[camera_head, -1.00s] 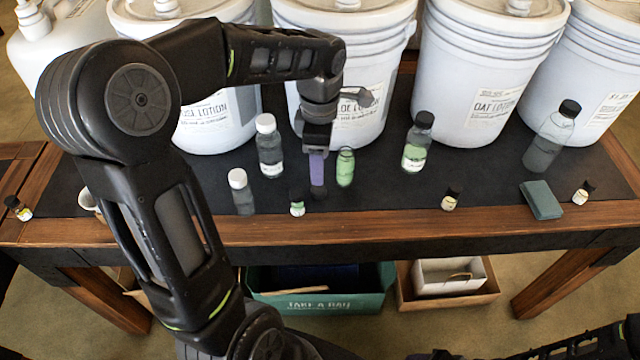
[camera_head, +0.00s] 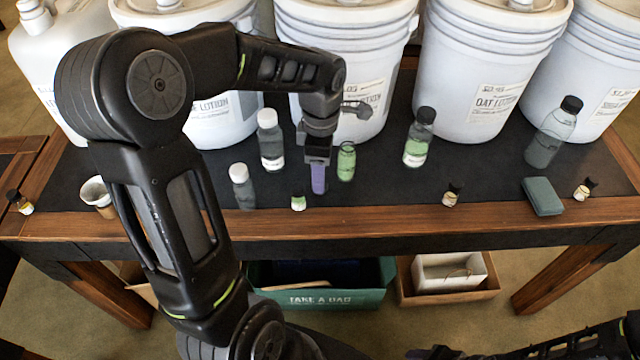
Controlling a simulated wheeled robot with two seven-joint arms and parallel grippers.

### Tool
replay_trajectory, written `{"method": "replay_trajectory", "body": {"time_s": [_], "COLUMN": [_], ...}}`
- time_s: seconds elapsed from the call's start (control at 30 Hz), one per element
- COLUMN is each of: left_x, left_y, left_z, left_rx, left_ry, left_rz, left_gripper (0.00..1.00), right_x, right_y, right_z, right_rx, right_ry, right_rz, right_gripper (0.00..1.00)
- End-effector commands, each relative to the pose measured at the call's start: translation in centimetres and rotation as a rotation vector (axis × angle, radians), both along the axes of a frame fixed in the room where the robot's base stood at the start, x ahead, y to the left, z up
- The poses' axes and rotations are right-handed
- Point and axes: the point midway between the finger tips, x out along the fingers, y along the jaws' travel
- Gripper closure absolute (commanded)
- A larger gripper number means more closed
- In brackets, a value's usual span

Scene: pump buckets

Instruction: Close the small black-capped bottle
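My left gripper (camera_head: 318,158) reaches over the table and points down, with its fingers around the top of a slim purple bottle (camera_head: 319,180). The fingertips are small and partly hidden. A very small green bottle (camera_head: 298,203) stands just left of the purple one, near the front edge; no black cap shows clearly on it now. Other small bottles with black caps are an amber one (camera_head: 452,195) right of centre, one at the far right (camera_head: 584,190) and one at the far left (camera_head: 20,202). My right gripper does not show; only dark arm parts are at the bottom right.
White-capped bottles (camera_head: 270,145) (camera_head: 240,188) stand left of my gripper. A green bottle (camera_head: 346,162) is close on its right. A taller black-capped bottle (camera_head: 418,140) and a larger one (camera_head: 553,135) stand farther right. White buckets (camera_head: 345,65) line the back. A dark green block (camera_head: 542,197) lies at right.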

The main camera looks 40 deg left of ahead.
Motion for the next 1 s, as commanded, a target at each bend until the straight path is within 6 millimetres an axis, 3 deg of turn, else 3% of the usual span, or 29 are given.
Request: {"method": "replay_trajectory", "body": {"time_s": [0.2, 0.3, 0.9, 1.0], "left_x": [-0.1, -0.1, -0.1, -0.1], "left_y": [0.0, 0.0, 0.0, 0.0], "left_z": [-3.1, -3.7, -3.7, -3.7], "left_rx": [0.000, 0.000, 0.000, 0.000], "left_ry": [0.003, 0.000, -0.001, 0.000], "left_rz": [0.000, -0.001, -0.001, -0.001], "left_gripper": [0.43, 0.43, 0.43, 0.52], "right_x": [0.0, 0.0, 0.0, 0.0], "right_y": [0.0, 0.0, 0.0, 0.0], "right_z": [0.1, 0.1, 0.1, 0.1], "right_rx": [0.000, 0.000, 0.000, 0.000], "right_ry": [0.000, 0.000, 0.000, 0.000], "right_rz": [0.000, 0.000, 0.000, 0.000], "right_gripper": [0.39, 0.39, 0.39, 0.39]}}
